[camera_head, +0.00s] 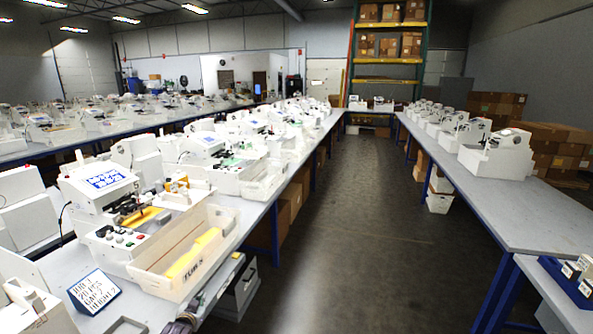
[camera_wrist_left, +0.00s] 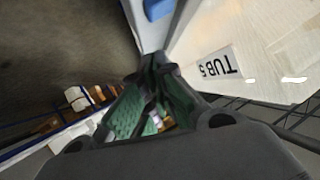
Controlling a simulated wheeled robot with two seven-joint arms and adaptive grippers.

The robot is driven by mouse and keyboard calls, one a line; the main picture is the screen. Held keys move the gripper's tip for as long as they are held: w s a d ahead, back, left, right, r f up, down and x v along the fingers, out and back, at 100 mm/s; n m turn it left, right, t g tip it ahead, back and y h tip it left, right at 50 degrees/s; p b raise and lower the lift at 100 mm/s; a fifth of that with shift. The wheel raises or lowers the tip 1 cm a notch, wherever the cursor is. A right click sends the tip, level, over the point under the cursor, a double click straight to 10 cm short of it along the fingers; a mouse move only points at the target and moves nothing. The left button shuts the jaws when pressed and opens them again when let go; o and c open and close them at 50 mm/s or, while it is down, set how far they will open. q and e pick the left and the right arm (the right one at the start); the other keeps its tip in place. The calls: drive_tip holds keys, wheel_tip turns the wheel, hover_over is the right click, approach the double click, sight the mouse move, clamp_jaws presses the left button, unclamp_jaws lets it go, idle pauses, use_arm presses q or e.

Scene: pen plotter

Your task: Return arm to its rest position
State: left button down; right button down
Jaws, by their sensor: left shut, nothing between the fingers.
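My left gripper (camera_head: 187,321) shows small and dark at the bottom of the head view, in front of the near table edge and below the tub. In the left wrist view my left gripper (camera_wrist_left: 158,72) is shut and empty, with green pads inside its fingers. The white tub (camera_head: 159,285) stands on the table with yellow pieces (camera_head: 195,252) in it. Its labelled wall (camera_wrist_left: 262,52) is close beside the fingers in the wrist view, apart from them as far as I can tell. The plotter machine (camera_head: 97,187) stands behind the tub. My right gripper is not in view.
A job sign (camera_head: 94,291) stands on the table left of the tub. More white machines line this table and the right-hand table (camera_head: 500,205). A grey bin (camera_head: 238,291) is below the table edge. The aisle floor (camera_head: 360,220) between the tables is clear.

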use_arm(q)
drive_tip(key=s+d+f+g+b, duration=0.1)
drive_tip(key=s+d+f+g, duration=0.15)
drive_tip(key=s+f, duration=1.2)
drive_tip(key=s+d+f+g, duration=0.2)
drive_tip(key=s+f+g, duration=0.2)
drive_tip(key=s+f, duration=1.05)
drive_tip(key=s+d+f+g, duration=0.2)
drive_tip(key=s+f, duration=0.3)
drive_tip(key=s, duration=0.7)
drive_tip(key=s+d+f+g, duration=0.1)
drive_tip(key=s+f, duration=0.5)
drive_tip(key=s, duration=0.7)
drive_tip(key=s+d+f+g+h+b, duration=0.1)
drive_tip(key=s+f, duration=0.4)
drive_tip(key=s, duration=0.8)
drive_tip(key=shift+d+f+g, duration=0.25)
drive_tip(key=shift+d+g, duration=0.6)
drive_tip(key=c, duration=1.3)
unclamp_jaws()
drive_tip(key=shift+o, duration=0.3)
drive_tip(key=shift+d, duration=0.1)
